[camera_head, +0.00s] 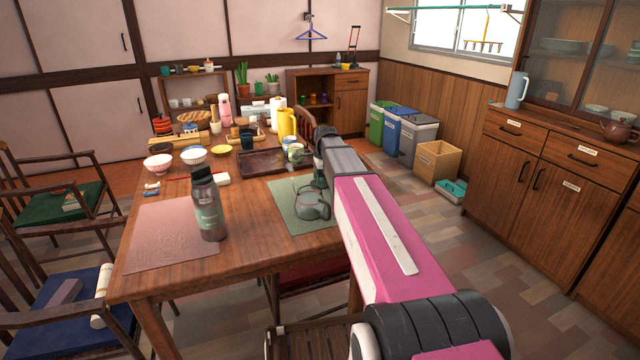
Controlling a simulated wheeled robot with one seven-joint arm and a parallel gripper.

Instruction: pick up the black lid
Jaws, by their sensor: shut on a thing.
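A clear glass teapot (312,205) stands on the green placemat (284,210) at the right side of the wooden table. My gripper (320,178) is right above the teapot's top, pointing down, and is shut on a small dark thing that appears to be the black lid. The lid is mostly hidden by my gripper and arm, so I cannot tell whether it still touches the teapot.
A dark bottle (207,205) with a black cap stands upright by the pink placemat (165,238). A dark tray (262,163), cups, bowls and a yellow pitcher (287,124) fill the far table. Chairs stand left; bins and cabinets stand right.

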